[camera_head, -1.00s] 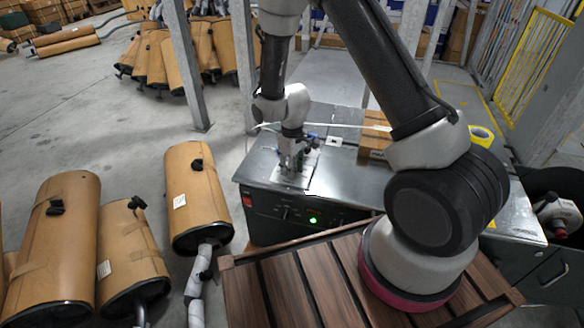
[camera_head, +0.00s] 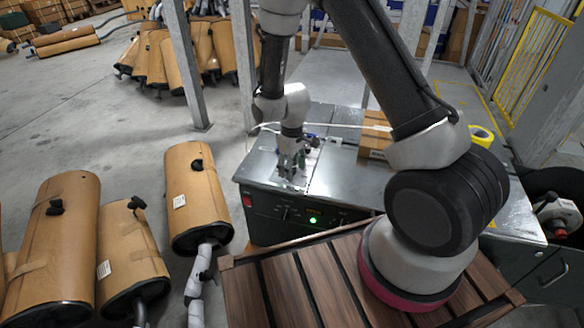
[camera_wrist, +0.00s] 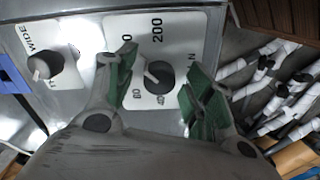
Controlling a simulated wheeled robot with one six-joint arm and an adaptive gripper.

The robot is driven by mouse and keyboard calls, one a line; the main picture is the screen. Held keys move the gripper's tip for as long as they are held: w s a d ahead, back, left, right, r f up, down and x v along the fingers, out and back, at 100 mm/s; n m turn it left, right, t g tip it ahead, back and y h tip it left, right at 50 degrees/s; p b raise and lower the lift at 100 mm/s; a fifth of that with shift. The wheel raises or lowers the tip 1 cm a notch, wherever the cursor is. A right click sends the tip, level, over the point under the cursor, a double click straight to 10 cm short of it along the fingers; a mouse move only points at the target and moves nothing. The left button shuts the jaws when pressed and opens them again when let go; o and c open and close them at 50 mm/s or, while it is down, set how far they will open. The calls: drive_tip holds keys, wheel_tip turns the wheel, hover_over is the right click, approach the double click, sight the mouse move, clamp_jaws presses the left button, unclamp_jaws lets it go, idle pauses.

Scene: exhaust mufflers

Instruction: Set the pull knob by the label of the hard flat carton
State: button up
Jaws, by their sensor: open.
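In the wrist view a dark round knob (camera_wrist: 158,77) with a light pointer sits on a white dial plate (camera_wrist: 157,22) marked 200, 60 and 40. A second knob (camera_wrist: 45,66) stands to its left on a plate lettered WIDE. My gripper (camera_wrist: 162,68) is open, its green-padded fingers on either side of the numbered knob; I cannot tell whether they touch it. In the head view my gripper (camera_head: 291,163) is low over the left end of the metal machine (camera_head: 335,180). A flat brown carton (camera_head: 373,142) lies on the machine top; its label is too small to read.
The machine's front has a red switch (camera_head: 248,203) and a green light (camera_head: 313,220). Wrapped mufflers (camera_head: 195,195) stand at the left. A thin white rod (camera_head: 345,125) crosses near the carton.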

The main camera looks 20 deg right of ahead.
wheel_tip(320, 180, up, 12)
idle(0.4)
drive_tip(key=shift+f, duration=0.1)
drive_tip(key=s+d+r+m+t, duration=0.1)
drive_tip(key=s+d+r+m, duration=0.1)
drive_tip(key=s+d+r, duration=0.3)
drive_tip(key=s+d+r+m+t, duration=0.2)
drive_tip(key=s+d+r, duration=0.3)
drive_tip(key=s+r, duration=0.6)
drive_tip(key=s+d+r+m+t, duration=0.1)
drive_tip(key=s+d+r+m, duration=0.2)
drive_tip(key=s+r, duration=0.5)
wheel_tip(320, 180, up, 3)
drive_tip(key=shift+s+d+f, duration=0.15)
drive_tip(key=shift+s+d, duration=0.25)
drive_tip(key=shift+d, duration=0.5)
